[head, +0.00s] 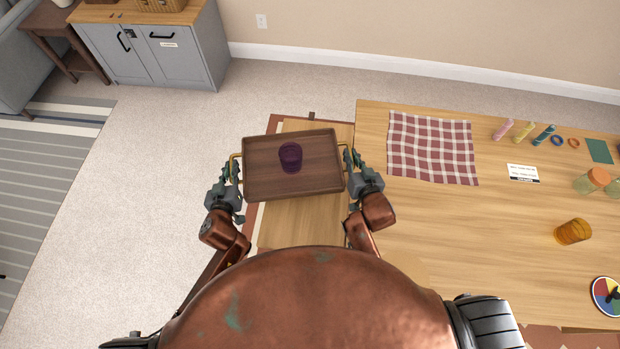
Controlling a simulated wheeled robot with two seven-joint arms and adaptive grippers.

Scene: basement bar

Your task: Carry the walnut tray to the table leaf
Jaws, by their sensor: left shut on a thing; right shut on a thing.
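The walnut tray (265,185) is a dark brown rectangular tray with brass side handles, in the middle of the head view. My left gripper (233,172) is shut on the tray's left handle. My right gripper (350,167) is shut on its right handle. The table leaf (300,232) is a lighter wood panel at the table's left side, and the tray is over it. I cannot tell whether the tray touches the leaf or is held above it.
A grey cabinet (170,55) stands at the back left. Carpet left of the leaf is clear.

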